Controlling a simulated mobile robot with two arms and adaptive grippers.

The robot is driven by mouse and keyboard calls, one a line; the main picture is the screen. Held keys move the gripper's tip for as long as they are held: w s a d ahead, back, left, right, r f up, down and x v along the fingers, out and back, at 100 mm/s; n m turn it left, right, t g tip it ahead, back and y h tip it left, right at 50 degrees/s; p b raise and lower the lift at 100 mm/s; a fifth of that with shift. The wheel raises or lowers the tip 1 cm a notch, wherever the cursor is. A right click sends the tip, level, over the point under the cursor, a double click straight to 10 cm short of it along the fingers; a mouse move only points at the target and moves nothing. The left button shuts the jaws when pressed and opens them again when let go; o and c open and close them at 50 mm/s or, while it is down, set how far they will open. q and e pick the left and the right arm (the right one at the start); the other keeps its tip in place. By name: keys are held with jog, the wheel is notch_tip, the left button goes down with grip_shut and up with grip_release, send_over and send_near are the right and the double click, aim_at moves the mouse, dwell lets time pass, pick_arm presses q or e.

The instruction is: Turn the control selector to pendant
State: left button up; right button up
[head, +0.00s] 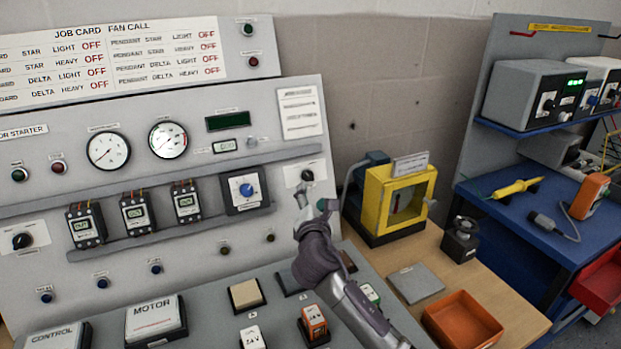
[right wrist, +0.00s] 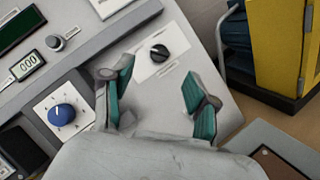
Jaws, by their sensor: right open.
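A small black selector knob (head: 307,175) on a white plate sits at the right end of the grey panel. It also shows in the right wrist view (right wrist: 159,53), just beyond and between my fingertips; its label is too small to read. My right gripper (head: 314,201) is open and empty in front of this knob, with its teal-padded fingers (right wrist: 157,75) apart and no visible contact. Another black knob (head: 22,240) on a white plate is at the panel's far left; its label is also unreadable. My left gripper is not in view.
A blue dial (head: 246,190) is left of the right-hand knob, below a projecting grey rail (head: 180,181). A yellow box (head: 399,200) stands close on the right. An orange tray (head: 462,321) lies on the wooden bench. Blocks and buttons cover the lower desk.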

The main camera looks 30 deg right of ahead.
aim_at(310, 177)
jog(key=x, duration=0.9)
jog(key=shift+w+d+f, duration=0.15)
jog(key=shift+w+d, duration=0.05)
jog(key=shift+w, duration=0.05)
jog(key=shift+c, duration=0.3)
grip_shut()
